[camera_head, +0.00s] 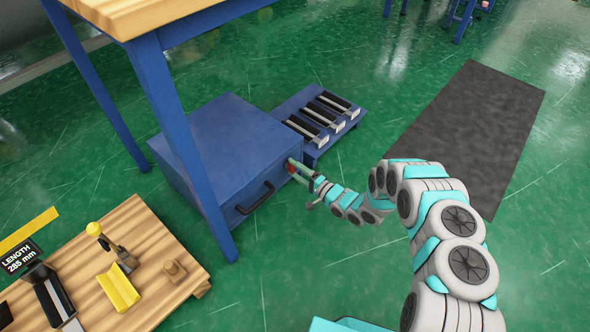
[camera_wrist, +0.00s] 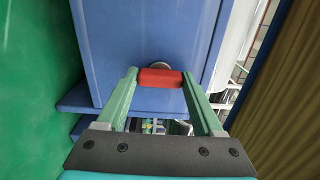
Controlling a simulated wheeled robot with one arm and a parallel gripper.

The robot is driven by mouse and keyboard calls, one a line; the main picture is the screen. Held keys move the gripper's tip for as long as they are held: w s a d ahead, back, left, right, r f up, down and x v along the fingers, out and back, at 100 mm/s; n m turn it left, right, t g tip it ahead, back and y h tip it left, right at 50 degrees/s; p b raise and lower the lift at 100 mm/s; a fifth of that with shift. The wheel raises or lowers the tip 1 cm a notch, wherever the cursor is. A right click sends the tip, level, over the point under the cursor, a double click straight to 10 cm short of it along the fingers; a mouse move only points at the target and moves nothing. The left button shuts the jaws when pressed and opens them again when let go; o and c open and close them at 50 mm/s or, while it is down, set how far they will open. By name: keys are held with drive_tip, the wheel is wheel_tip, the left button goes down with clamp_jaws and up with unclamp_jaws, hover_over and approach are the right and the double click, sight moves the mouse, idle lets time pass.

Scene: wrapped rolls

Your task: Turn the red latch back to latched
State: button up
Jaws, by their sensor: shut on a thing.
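The red latch (camera_wrist: 160,78) lies crosswise between my gripper's two green fingers in the wrist view, on the face of a blue cabinet (camera_wrist: 150,35). My gripper (camera_wrist: 158,80) is shut on the latch, one finger at each of its ends. A round grey piece shows just behind the latch. In the head view my gripper (camera_head: 298,172) reaches the cabinet's front at its upper right corner. There the red latch (camera_head: 291,168) shows only as a small patch, mostly hidden by the fingers. The blue cabinet (camera_head: 215,135) has a black handle (camera_head: 255,198) on its front.
A blue table leg (camera_head: 180,130) stands close in front of the cabinet. A blue rack (camera_head: 318,120) with several black-and-silver items sits behind it. A wooden board (camera_head: 150,250) with tools is at lower left. A dark mat (camera_head: 470,125) and open green floor lie to the right.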

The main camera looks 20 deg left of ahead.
drive_tip(key=o, duration=1.4)
drive_tip(key=shift+v, duration=3.95)
